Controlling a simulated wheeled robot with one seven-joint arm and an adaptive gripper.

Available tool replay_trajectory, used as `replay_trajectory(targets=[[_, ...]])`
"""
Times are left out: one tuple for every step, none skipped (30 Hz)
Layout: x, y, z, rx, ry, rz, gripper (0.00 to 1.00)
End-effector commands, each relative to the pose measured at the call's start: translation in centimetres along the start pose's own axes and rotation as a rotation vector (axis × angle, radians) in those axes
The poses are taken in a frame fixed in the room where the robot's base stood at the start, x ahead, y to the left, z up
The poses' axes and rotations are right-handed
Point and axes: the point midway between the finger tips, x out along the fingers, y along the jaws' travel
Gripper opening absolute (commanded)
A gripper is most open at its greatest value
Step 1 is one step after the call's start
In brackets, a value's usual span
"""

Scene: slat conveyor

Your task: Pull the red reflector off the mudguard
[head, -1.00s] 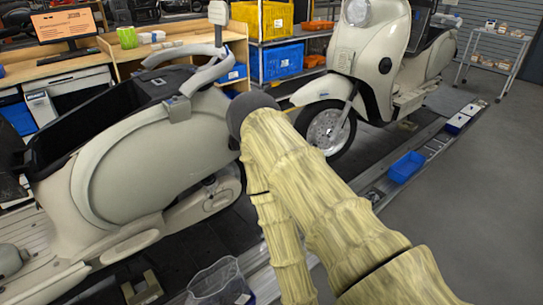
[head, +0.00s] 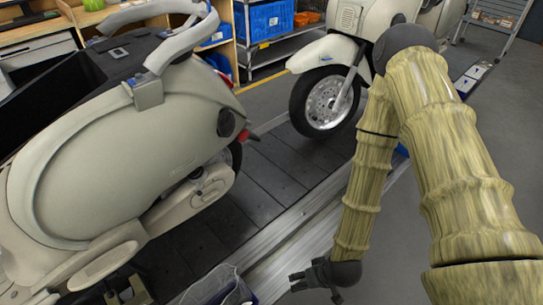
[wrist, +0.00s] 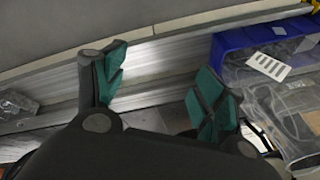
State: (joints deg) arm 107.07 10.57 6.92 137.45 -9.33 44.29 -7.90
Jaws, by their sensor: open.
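A small red part, which looks like the reflector (head: 243,136), shows at the rear end of the near cream scooter (head: 120,150) in the head view. It is small, and I cannot make out how it joins the mudguard. My gripper (head: 297,279) is low in the head view, over the conveyor's metal edge, below and to the right of the red part and well apart from it. In the wrist view my gripper (wrist: 160,80) has its two green-padded fingers spread with nothing between them. The reflector does not show in the wrist view.
A metal rail (head: 285,235) runs along the slat conveyor (head: 275,170). A second scooter's front wheel (head: 325,103) stands behind. A bin with clear wrapping (head: 215,288) sits at the bottom; the wrist view shows a blue bin (wrist: 228,50). Grey floor at right is open.

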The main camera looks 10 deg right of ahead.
Motion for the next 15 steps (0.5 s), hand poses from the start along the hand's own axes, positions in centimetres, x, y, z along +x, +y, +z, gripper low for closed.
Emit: replay_trajectory(targets=[[1.5, -0.7, -3.1, -0.026, 0.079, -0.042, 0.71], [1.6, -1.3, -4.9, -0.046, 0.124, -0.066, 0.71], [1.7, -2.1, -7.3, -0.075, 0.183, -0.095, 0.71], [1.7, -2.8, -9.1, -0.097, 0.228, -0.116, 0.71], [1.5, -3.3, -11.0, -0.119, 0.277, -0.135, 0.71], [1.2, -4.0, -13.4, -0.148, 0.339, -0.159, 0.71], [0.8, -4.7, -15.2, -0.17, 0.386, -0.176, 0.71], [0.4, -5.1, -17.0, -0.193, 0.436, -0.191, 0.71], [-0.4, -5.8, -19.4, -0.222, 0.502, -0.21, 0.71], [-1.0, -6.3, -21.1, -0.244, 0.551, -0.221, 0.71], [-1.8, -6.8, -22.8, -0.266, 0.602, -0.233, 0.71], [-2.9, -7.4, -24.9, -0.295, 0.669, -0.246, 0.71], [-3.8, -7.7, -26.5, -0.316, 0.717, -0.253, 0.71], [-4.8, -8.1, -28.0, -0.336, 0.766, -0.259, 0.71], [-6.1, -8.6, -29.7, -0.361, 0.826, -0.266, 0.71]])
